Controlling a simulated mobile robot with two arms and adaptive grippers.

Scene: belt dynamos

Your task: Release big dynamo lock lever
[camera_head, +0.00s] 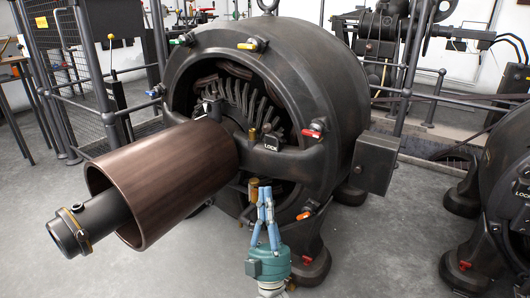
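The big dynamo (310,75) stands in the middle, dark and round, with a brown belt drum (165,185) on its shaft toward the lower left. A black plate marked LOCK (270,143) sits on its front arm. A small dark lever with a pale tip (267,128) stands at the plate; its exact position is hard to tell. My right gripper (265,189), with blue fingers and a green body, points up below the LOCK plate, apart from it. Its fingertips are close together and no object shows between them. My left gripper is not in view.
A red-handled lever (314,133) sticks out right of the LOCK plate, and an orange one (305,215) sits lower. A brass cup (253,190) is just left of my fingertips. A second dynamo (508,170) stands at the right edge. Railings (95,70) stand behind left.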

